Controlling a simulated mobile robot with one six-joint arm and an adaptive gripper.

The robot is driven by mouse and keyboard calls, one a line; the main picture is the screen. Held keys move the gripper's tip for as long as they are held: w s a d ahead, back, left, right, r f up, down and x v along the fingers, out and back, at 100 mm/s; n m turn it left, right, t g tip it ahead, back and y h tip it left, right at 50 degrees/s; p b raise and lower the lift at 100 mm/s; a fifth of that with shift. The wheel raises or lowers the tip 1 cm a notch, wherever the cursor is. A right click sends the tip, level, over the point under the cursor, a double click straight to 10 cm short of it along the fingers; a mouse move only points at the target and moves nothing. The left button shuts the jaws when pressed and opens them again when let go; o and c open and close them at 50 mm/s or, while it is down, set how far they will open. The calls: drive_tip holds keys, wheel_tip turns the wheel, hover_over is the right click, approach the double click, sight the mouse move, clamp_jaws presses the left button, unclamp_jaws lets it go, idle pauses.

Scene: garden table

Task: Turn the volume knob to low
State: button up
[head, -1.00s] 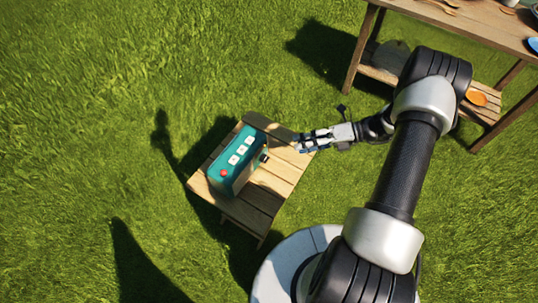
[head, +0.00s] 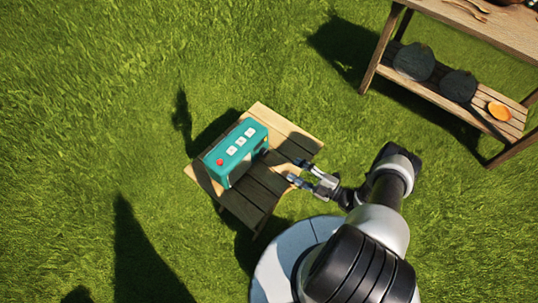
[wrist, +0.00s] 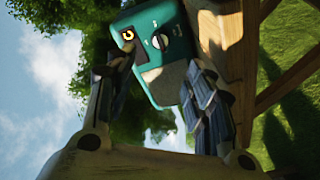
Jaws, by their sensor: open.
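A teal radio (head: 236,153) with a red button and several white buttons on top stands on a small wooden table (head: 282,133). In the wrist view the radio (wrist: 177,22) shows its front, tilted in the picture, with a round knob (wrist: 160,42) bearing a pale mark.
Grass surrounds both tables, with open room to the left.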

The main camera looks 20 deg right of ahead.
sight(267, 154)
drive_tip(key=b+x, duration=0.1)
drive_tip(key=x, duration=1.2)
drive_tip(key=shift+c, duration=0.4)
drive_tip(key=c, duration=1)
